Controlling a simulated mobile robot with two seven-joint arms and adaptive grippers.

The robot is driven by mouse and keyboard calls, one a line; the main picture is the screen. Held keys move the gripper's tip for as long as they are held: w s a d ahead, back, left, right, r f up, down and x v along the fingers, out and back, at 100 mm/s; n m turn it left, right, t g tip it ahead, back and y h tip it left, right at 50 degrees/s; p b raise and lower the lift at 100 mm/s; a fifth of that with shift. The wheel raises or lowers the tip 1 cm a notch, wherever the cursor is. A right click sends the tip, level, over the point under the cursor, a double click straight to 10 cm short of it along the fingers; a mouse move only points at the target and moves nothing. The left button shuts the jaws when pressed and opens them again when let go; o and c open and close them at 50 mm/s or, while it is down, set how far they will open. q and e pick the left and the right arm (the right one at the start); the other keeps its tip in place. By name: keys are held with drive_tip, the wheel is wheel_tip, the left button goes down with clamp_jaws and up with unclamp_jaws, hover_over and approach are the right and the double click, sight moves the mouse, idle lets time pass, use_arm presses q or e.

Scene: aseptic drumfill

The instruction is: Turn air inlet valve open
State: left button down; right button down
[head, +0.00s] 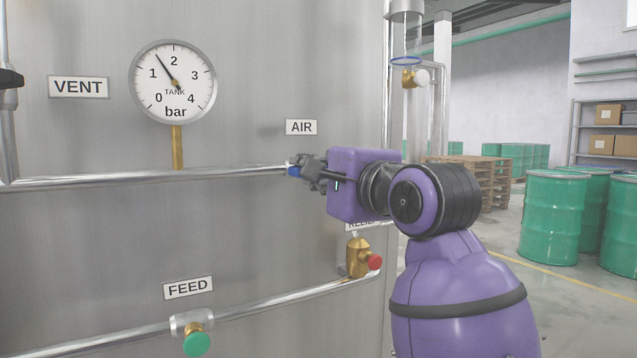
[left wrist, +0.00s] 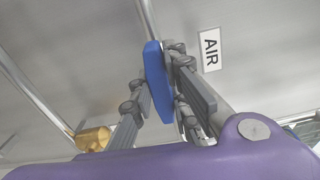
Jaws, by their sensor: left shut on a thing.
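The air inlet valve's blue handle (head: 294,171) is at the right end of the upper pipe, below the AIR label (head: 301,127). My left gripper (head: 303,171) is shut on this handle, its purple wrist to the right. In the left wrist view the blue handle (left wrist: 157,82) is a long flat lever between the fingers of the gripper (left wrist: 163,80). There it looks roughly in line with the pipe behind it, but I cannot tell its exact angle. The valve body is mostly hidden behind the gripper. My right gripper is not in view.
A round pressure gauge (head: 173,81) points between 1 and 2 bar. Below are a brass relief valve (head: 358,258) with a red cap and the green FEED knob (head: 197,343). A dark fitting (head: 10,80) is at the left edge. Green drums (head: 553,215) stand well behind at right.

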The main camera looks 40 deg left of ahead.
use_arm(q)
drive_tip(key=shift+n, duration=0.4)
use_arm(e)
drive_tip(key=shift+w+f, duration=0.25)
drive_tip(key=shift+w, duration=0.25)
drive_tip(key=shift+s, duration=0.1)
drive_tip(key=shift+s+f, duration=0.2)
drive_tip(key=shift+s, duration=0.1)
use_arm(q)
drive_tip(key=c, duration=1.7)
unclamp_jaws()
